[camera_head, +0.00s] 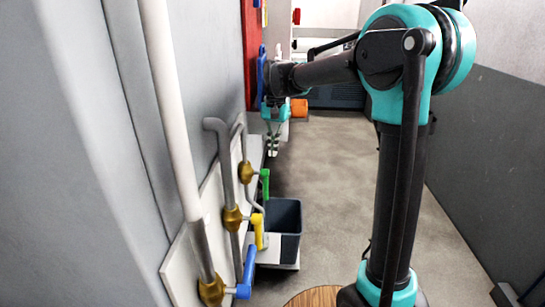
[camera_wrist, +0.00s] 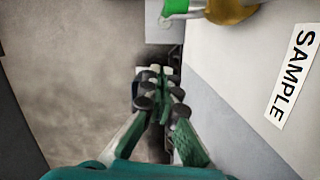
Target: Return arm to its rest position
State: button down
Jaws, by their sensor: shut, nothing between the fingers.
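My gripper (camera_head: 272,150) hangs at the end of my outstretched arm, pointing down beside the left wall panel in the head view. It is beyond the row of valves and above the floor. In the wrist view my gripper (camera_wrist: 157,78) has its fingers drawn together, shut with nothing held. The teal and black arm reaches from the right side toward the left wall. The fingers are apart from the green-handled valve (camera_head: 247,173), which also shows at the top of the wrist view (camera_wrist: 235,8).
Pipes run down the left wall to a yellow-handled valve (camera_head: 233,218) and a blue-handled valve (camera_head: 213,291). A dark bin (camera_head: 285,218) stands below. A "SAMPLE" label (camera_wrist: 293,70) is on the panel. Open floor (camera_head: 335,190) lies in the middle; a grey wall (camera_head: 495,150) bounds the right.

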jog(key=s+d+f+n+t, duration=0.2)
jog(key=s+d+f+t, duration=0.4)
jog(key=s+d+f, duration=1.2)
jog(key=s+d, duration=0.3)
jog(key=d, duration=0.1)
jog(key=shift+s+d+f+n+h, duration=0.15)
jog(key=shift+f+n+h, duration=0.05)
jog(key=shift+n+h, duration=0.1)
